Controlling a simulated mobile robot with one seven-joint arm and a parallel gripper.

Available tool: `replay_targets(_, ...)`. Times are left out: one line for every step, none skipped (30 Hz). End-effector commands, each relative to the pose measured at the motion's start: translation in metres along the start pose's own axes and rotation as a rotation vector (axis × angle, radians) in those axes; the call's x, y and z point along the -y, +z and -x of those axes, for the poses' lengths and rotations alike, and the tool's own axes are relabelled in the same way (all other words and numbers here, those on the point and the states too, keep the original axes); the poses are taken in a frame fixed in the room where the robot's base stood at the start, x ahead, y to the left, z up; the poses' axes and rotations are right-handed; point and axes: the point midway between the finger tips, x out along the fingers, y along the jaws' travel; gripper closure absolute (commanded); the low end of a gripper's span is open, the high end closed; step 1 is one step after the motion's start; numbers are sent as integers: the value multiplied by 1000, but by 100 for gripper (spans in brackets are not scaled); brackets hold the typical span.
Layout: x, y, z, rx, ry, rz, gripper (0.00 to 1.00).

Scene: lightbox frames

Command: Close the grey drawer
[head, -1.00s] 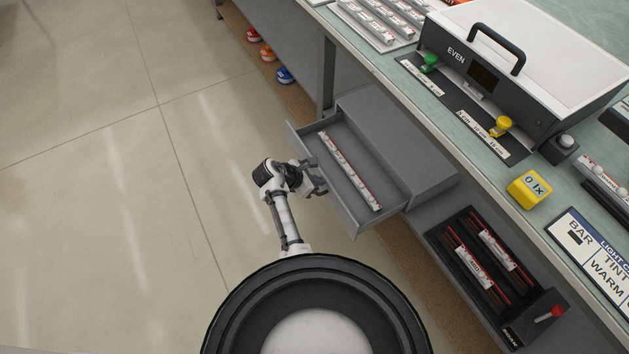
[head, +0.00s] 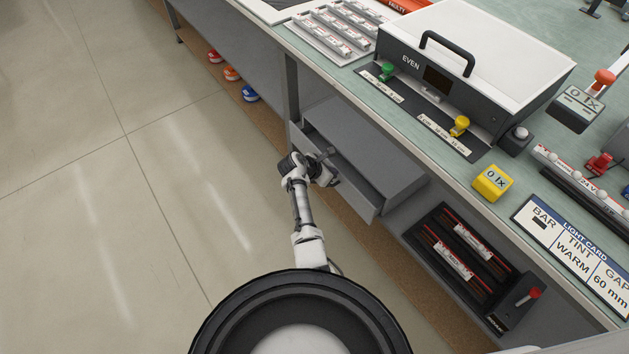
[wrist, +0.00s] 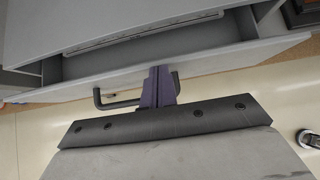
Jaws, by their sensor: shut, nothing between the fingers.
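The grey drawer (head: 352,180) sits under the workbench in its grey cabinet (head: 378,150) and stands open by a small part of its depth. My gripper (head: 334,166) is at the drawer's front panel. In the wrist view, the shut fingers (wrist: 158,88) are against or just before the front panel (wrist: 215,66), beside the dark bar handle (wrist: 120,103). Whether they touch the panel is hard to tell. A narrow gap above the panel shows the drawer's inside, with a light strip (wrist: 140,34) partly in view.
A black tray (head: 458,262) with light bars and a red-knobbed lever stands on the low shelf right of the cabinet. The bench top holds the EVEN box (head: 470,70) and a yellow meter (head: 492,183). The floor (head: 150,230) at left is clear.

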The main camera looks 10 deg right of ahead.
Motion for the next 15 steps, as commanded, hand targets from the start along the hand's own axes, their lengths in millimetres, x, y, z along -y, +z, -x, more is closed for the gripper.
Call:
replay_targets(0, 7, -8, 1, -2, -2, 100)
replay_targets(0, 10, -12, 0, -3, -1, 100)
replay_targets(0, 15, -17, 1, -2, 0, 100)
replay_targets(0, 18, -20, 1, -1, 0, 100)
replay_targets(0, 21, -23, 0, -2, 0, 100)
replay_targets(0, 24, -27, -1, -2, -1, 100)
replay_targets(0, 27, -29, -1, -2, -1, 100)
replay_targets(0, 29, -32, -1, -2, -1, 100)
replay_targets(0, 32, -34, -1, -1, -1, 100)
replay_targets(0, 33, -35, -1, -1, -1, 100)
replay_targets(0, 34, -37, -1, -1, 0, 100)
replay_targets(0, 35, -38, -1, -2, 1, 100)
replay_targets(0, 36, -39, -1, -1, 1, 100)
replay_targets(0, 37, -39, -1, -1, 1, 100)
replay_targets(0, 38, -40, 0, -1, 1, 100)
